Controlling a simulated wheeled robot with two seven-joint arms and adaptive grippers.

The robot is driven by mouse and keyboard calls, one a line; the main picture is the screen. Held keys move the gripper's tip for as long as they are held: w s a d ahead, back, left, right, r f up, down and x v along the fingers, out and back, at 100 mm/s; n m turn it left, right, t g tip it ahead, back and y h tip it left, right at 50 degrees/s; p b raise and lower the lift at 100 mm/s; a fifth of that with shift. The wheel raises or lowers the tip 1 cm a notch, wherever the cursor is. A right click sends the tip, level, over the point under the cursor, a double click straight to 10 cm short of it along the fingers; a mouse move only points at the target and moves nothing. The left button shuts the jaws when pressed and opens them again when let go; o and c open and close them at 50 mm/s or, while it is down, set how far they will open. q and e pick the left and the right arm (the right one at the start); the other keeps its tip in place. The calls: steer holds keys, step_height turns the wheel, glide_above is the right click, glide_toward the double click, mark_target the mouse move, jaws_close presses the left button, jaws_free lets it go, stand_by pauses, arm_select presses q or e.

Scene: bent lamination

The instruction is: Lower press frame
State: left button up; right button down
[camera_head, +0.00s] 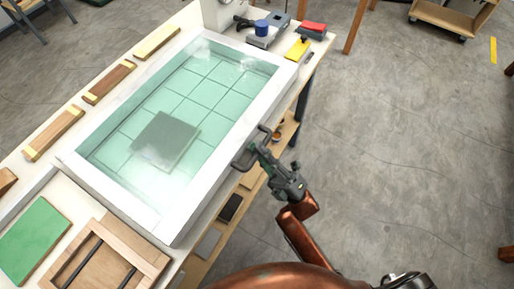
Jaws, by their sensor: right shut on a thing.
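The press frame (213,193) is a white rectangular frame around a clear, greenish panel with grid lines. It lies on or just above the workbench; I cannot tell whether there is a gap beneath it. A dark grey square plate (165,139) shows through the panel. A dark handle (244,160) sticks out from the frame's right side. My right gripper (256,147) is at this handle and shut on it. My left gripper is not in view.
Wooden blocks (108,82) lie along the bench's left edge. A green board (33,239) and a wooden frame with dark bars (67,252) lie at the front left. Small tools and a yellow item (297,49) stand at the back.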

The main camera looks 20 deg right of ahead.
steer(key=shift+w+f+h, duration=0.1)
steer(key=shift+f+h, duration=0.2)
steer(key=shift+f, duration=0.25)
steer(key=c, duration=2.3)
jaws_free()
steer(key=shift+o, duration=0.2)
steer(key=shift+r, duration=0.1)
steer(key=v, duration=1.2)
